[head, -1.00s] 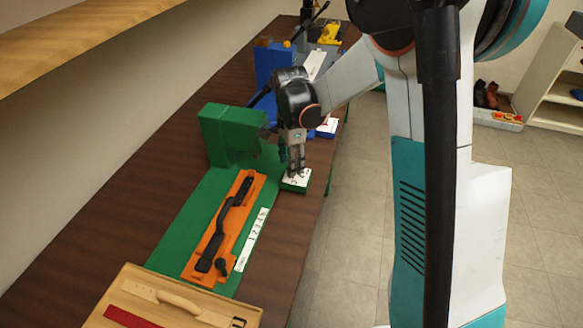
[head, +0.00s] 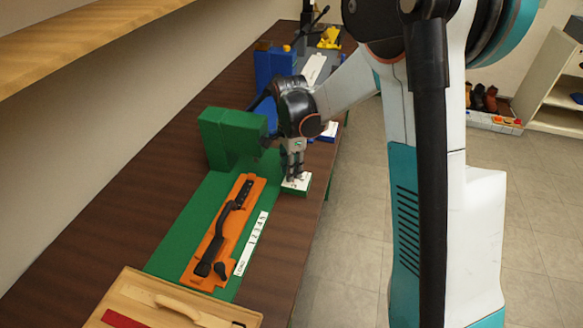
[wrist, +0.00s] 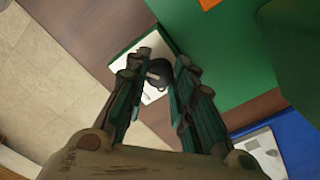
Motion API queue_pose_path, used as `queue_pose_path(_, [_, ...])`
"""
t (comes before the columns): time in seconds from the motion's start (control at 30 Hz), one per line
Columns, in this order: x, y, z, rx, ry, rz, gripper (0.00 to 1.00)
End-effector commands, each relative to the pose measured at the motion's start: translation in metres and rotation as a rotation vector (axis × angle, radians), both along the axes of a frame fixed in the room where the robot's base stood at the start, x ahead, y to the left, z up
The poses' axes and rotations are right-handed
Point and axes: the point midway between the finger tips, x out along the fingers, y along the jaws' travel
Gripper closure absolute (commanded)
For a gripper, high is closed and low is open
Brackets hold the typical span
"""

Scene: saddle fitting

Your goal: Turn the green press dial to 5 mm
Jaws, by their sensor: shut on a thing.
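The green press (head: 228,135) stands on the brown bench with its green base plate reaching toward the front. Its dial sits on a small green box with a white marked face (head: 299,187) near the bench's right edge. My gripper (head: 293,178) points down over that box. In the wrist view the dark round dial knob (wrist: 159,73) with a pale pointer lies between my fingertips (wrist: 165,68), and they are shut on it. The white face (wrist: 124,68) shows beside the fingers. The fingers hide part of the scale, and I cannot read which number the pointer marks.
An orange fixture (head: 198,262) with a black lever lies on the green plate, beside a white numbered strip (head: 250,245). A wooden tray (head: 130,297) is at the front. A blue press (head: 272,66) stands behind.

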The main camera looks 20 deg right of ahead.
Motion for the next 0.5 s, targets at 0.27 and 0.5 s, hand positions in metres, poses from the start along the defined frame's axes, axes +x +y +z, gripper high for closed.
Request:
queue_pose_path(0.27, [0.0003,0.0004,0.0,0.001,0.0,0.134,1.0])
queue_pose_path(0.5, [-0.0001,0.0008,-0.0001,0.001,0.0,0.344,1.0])
